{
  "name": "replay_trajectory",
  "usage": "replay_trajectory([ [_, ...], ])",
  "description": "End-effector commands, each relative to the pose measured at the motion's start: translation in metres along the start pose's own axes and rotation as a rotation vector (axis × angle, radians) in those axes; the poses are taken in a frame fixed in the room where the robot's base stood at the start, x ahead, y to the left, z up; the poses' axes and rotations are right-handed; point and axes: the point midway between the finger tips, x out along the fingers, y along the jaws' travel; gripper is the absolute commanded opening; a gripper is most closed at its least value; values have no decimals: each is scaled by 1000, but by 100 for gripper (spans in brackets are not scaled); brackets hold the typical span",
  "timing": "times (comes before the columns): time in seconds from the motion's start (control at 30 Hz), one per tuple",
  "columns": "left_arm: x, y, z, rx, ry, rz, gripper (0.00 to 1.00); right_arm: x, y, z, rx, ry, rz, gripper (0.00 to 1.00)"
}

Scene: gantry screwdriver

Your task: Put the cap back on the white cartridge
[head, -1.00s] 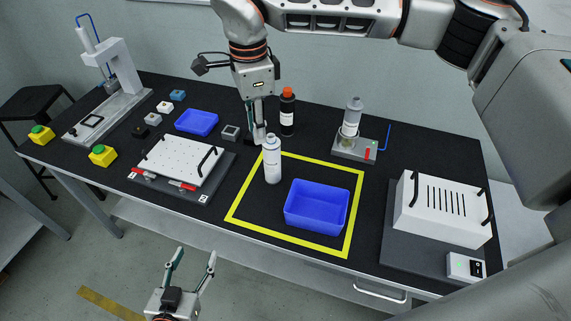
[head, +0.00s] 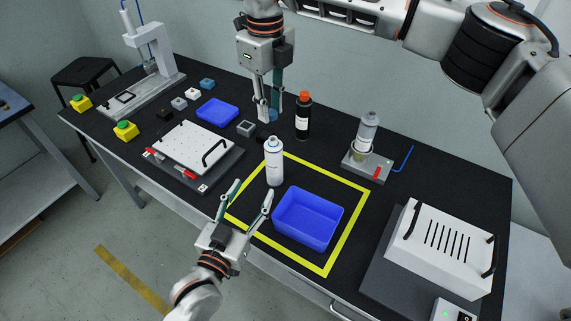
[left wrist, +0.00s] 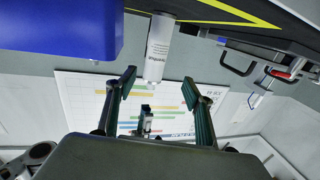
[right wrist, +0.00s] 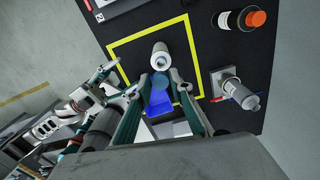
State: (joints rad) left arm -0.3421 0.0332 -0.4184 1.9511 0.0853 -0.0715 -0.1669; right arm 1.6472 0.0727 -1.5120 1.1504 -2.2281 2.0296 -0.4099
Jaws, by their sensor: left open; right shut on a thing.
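The white cartridge (head: 274,165) stands upright at the back left of the yellow square, its top bare of a cap. It also shows in the left wrist view (left wrist: 159,50) and the right wrist view (right wrist: 160,58). My right gripper (head: 268,117) is shut on a small blue cap (head: 272,115) behind the cartridge. In the right wrist view the round blue cap (right wrist: 158,100) sits between the fingers. My left gripper (head: 253,188) is open and empty in front of the cartridge. In the left wrist view its spread fingers point towards the cartridge, apart from it.
A blue bin (head: 308,220) stands right of the cartridge inside the yellow square. A black bottle with an orange cap (head: 302,117) stands close right of my right gripper. A grey bottle on a stand (head: 368,145) is farther right. A white perforated plate (head: 195,143) lies left.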

Motion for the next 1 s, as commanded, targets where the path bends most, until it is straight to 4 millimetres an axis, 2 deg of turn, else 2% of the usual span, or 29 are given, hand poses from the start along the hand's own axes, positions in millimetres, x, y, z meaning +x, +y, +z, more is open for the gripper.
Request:
replay_trajectory([
  [0.2,4,3,-9,-3,21,5,52,-1,4,5,60,2,4,15],
  [0.67,9,3,-10,-3,23,4,52,-1,4,5,65,3,4,15],
  [0.87,33,3,-11,-3,26,4,52,-1,4,5,64,3,4,15],
  [1.0,59,3,-12,-3,25,4,52,-1,4,5,64,3,4,15],
])
